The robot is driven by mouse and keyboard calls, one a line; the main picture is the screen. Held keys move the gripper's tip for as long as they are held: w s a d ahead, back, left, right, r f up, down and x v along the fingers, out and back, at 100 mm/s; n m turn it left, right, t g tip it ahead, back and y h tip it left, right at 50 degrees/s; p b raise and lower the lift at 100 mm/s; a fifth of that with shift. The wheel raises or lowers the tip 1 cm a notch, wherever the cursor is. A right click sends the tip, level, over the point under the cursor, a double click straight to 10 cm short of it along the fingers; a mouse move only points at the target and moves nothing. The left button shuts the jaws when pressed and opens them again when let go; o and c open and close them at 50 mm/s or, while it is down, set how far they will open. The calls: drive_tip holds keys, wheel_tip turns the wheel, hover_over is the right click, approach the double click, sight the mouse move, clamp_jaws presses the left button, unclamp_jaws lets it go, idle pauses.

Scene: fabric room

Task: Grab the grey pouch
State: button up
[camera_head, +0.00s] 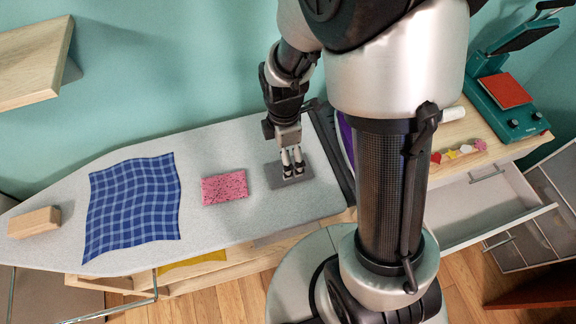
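The grey pouch (271,173) is a flat, dark grey rectangle lying on the right part of the light grey ironing board (150,146). My gripper (293,171) points down from above, with its fingertips over the middle of the pouch and hiding part of it. The two fingers look close together with a narrow gap. I cannot tell whether they touch the pouch or hold any of its cloth.
A pink patterned cloth (225,188) lies left of the pouch, then a blue checked cloth (133,208) and a wooden block (34,223). A teal heat press (505,100) stands at right, above an open drawer (490,205). A wooden shelf (35,65) juts out upper left.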

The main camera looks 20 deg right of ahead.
drive_tip(key=f+b, duration=0.1)
drive_tip(key=f, duration=0.2)
drive_tip(key=f+b, duration=0.1)
drive_tip(key=f, duration=0.2)
drive_tip(key=f+b, duration=0.1)
drive_tip(key=f, duration=0.2)
drive_tip(key=shift+w, duration=0.25)
drive_tip(key=c, duration=0.8)
drive_tip(key=shift+s, duration=0.1)
drive_tip(key=c, duration=0.4)
